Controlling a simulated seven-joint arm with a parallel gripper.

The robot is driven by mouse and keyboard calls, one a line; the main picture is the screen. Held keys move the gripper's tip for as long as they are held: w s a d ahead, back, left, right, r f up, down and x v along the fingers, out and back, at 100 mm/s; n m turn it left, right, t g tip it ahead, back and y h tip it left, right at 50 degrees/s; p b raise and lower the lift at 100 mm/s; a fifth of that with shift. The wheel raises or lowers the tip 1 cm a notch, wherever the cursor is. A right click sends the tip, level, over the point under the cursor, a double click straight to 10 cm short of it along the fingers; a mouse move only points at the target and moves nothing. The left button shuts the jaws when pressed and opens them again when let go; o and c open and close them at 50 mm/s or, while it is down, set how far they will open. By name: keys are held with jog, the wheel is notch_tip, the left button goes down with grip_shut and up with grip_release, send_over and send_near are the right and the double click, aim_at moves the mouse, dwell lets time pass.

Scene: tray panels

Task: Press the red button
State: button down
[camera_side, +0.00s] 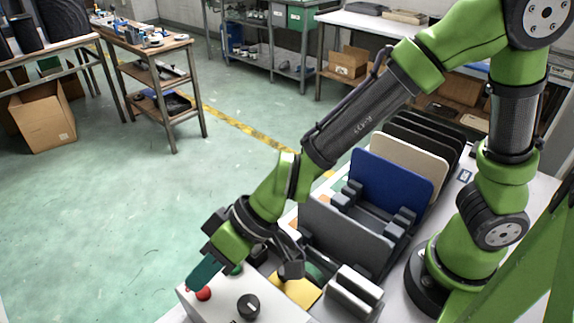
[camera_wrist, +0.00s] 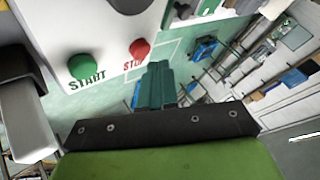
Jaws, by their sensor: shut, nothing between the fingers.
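The red button (camera_side: 204,293) is on a light grey control box (camera_side: 222,308) at the bottom of the side view. In the wrist view the red button (camera_wrist: 139,48) is above the word STOP. My gripper (camera_side: 192,284) has teal fingers that are shut and empty. In the side view the fingertips are just up and left of the red button. In the wrist view the fingertips (camera_wrist: 158,66) are just below and right of it. I cannot tell whether they touch it. A green button (camera_wrist: 84,66) marked START is left of the red one.
The box also carries a black knob (camera_side: 248,306). Right of it, a rack holds upright panels, including a grey one (camera_side: 340,238) and a blue one (camera_side: 390,188). A yellow piece (camera_side: 297,290) lies between. Open floor (camera_side: 90,225) is at left.

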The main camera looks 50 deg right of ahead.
aim_at(209, 288)
jog(key=shift+r, duration=2.55)
jog(key=shift+s+d+f+m+g, duration=0.2)
jog(key=shift+s+d+g, duration=0.05)
jog(key=shift+s, duration=0.25)
jog(key=shift+s+d+f+m+g, duration=0.2)
jog(key=shift+s+d+g, duration=0.05)
jog(key=shift+s, duration=0.2)
jog(key=s+d+r+m+t+h, duration=0.1)
jog(key=d+r+m+h, duration=0.1)
jog(key=d, duration=0.8)
jog(key=s+d+r+m+t+h, duration=0.1)
jog(key=d+r+m+t+h, duration=0.1)
jog(key=d, duration=0.8)
jog(key=s+d+r+m+t+h, duration=0.1)
jog(key=d+r+m+h, duration=0.1)
jog(key=d, duration=0.7)
jog(key=shift+s+d+r+m, duration=0.25)
jog(key=shift+d+r+m, duration=0.15)
jog(key=shift+r+m, duration=0.35)
